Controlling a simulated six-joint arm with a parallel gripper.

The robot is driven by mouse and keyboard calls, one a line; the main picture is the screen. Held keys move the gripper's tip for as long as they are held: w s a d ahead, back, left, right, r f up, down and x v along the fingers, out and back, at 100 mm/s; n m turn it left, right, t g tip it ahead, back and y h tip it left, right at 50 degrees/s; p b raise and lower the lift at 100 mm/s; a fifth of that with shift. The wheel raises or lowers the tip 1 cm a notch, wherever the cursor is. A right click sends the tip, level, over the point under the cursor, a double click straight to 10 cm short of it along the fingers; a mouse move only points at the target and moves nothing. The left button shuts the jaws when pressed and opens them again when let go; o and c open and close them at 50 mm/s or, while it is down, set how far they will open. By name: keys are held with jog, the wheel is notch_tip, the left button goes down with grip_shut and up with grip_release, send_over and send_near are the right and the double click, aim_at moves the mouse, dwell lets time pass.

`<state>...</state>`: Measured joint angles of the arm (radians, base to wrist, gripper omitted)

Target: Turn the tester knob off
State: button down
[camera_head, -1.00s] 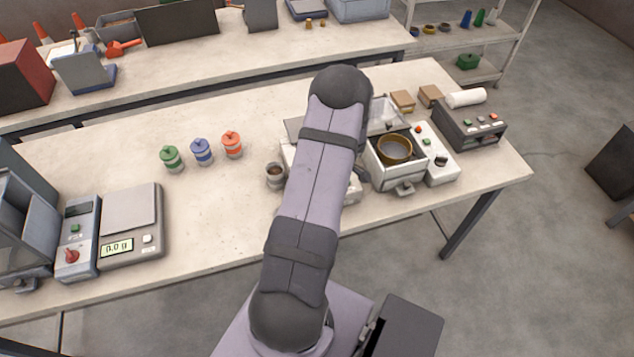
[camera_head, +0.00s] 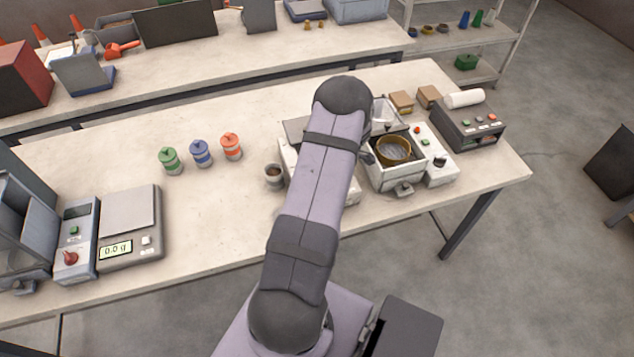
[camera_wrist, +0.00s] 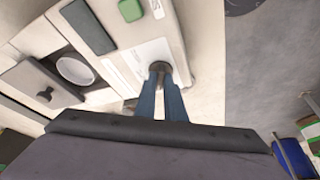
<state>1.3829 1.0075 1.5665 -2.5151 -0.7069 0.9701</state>
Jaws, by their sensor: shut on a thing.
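In the wrist view, my gripper (camera_wrist: 161,70) has its two blue fingers closed on the dark grey tester knob (camera_wrist: 184,75). The fingers cover most of the knob, so its pointer and setting cannot be read. The knob sits on a white panel of the tester (camera_wrist: 120,62), beside a dark display and a green button (camera_wrist: 130,9). In the head view, my arm hides the gripper and the knob. Part of a white machine (camera_head: 290,160), likely the tester, shows at the arm's left side.
In the head view, a small cup (camera_head: 273,176) stands close left of the arm. A machine with a brass ring (camera_head: 393,150) stands close right. Three coloured-lid jars, including a red one (camera_head: 231,146), stand farther left, with clear table around them.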

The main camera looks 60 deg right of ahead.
jog(key=shift+w+d+r, duration=0.1)
jog(key=shift+r, duration=0.05)
jog(key=c, duration=1.8)
grip_release()
jog(key=shift+c, duration=0.2)
jog(key=b+v, duration=0.3)
jog(key=v, duration=0.4)
